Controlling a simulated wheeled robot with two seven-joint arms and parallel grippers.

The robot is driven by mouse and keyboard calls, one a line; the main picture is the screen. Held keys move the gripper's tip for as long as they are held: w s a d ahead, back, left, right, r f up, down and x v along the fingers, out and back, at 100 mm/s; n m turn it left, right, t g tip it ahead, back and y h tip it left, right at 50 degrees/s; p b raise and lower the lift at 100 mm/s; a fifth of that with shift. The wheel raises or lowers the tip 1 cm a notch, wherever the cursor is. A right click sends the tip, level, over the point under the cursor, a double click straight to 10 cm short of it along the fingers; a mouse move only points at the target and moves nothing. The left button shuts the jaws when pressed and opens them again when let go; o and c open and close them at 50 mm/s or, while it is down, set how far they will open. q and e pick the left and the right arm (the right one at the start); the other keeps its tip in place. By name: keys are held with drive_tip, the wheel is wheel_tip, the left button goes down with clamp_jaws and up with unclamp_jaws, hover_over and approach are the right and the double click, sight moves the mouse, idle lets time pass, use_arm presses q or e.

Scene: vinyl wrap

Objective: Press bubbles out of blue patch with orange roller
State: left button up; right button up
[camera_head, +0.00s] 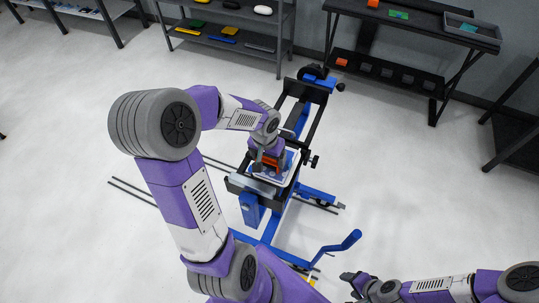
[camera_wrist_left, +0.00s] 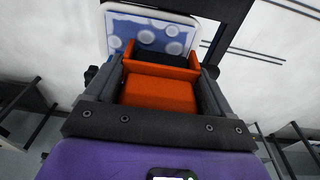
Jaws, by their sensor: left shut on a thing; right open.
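The blue patch (camera_wrist_left: 150,35) lies on a white panel and shows several pale round bubbles in the left wrist view. In the head view the panel (camera_head: 289,167) sits on the blue and black stand, mostly hidden by my left gripper. My left gripper (camera_head: 269,160) is shut on the orange roller (camera_wrist_left: 160,92), which has a dark part (camera_wrist_left: 160,57) at its far end over the patch. I cannot tell whether the roller touches the patch. My right gripper (camera_head: 352,280) is open and empty at the lower right, away from the stand.
The blue and black stand (camera_head: 268,228) has a blue crank handle (camera_head: 340,243) at its front right and thin black rods at its sides. Shelves (camera_head: 225,42) and a dark table (camera_head: 420,28) with small items stand at the back. The floor around is clear.

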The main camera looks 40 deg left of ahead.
use_arm(q)
drive_tip(key=shift+s+d, duration=0.25)
drive_tip(key=shift+s, duration=0.45)
drive_tip(key=shift+s+d, duration=0.2)
drive_tip(key=shift+s, duration=0.55)
wheel_tip(320, 180, up, 7)
drive_tip(key=p, duration=0.5)
drive_tip(key=shift+r, duration=0.1)
